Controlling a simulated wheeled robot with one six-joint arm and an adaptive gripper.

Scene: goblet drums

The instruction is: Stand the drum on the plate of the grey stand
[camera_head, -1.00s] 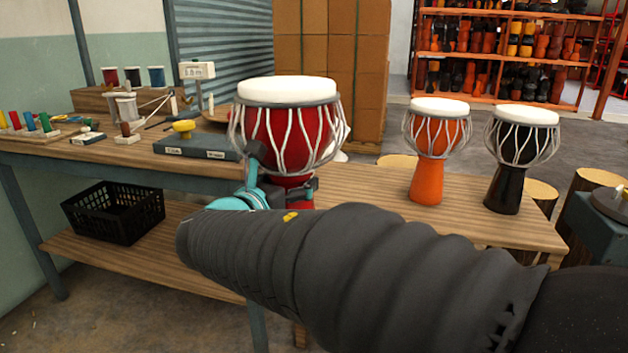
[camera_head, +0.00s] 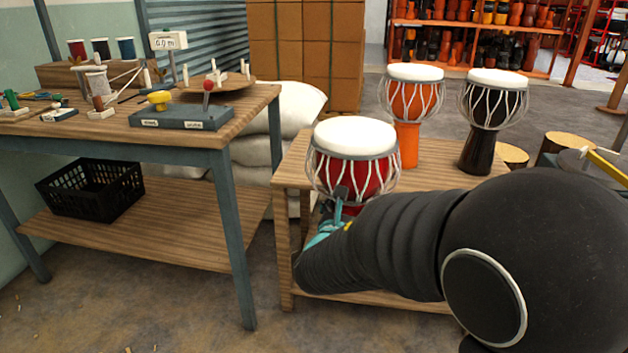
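The red drum (camera_head: 352,170) has a white head, a grey rim and white cords. It is upright, in front of the low wooden table's left part. My gripper (camera_head: 341,205) is at its narrow lower part, with a teal finger against it, and appears shut on it. My dark arm hides the drum's foot and most of the gripper.
An orange drum (camera_head: 408,105) and a black drum (camera_head: 487,115) stand on the low wooden table (camera_head: 440,155). A workbench (camera_head: 225,130) with small tools is at left, a black basket (camera_head: 90,190) on its shelf. White sacks (camera_head: 285,120) lie behind. Log stools (camera_head: 562,143) stand at right.

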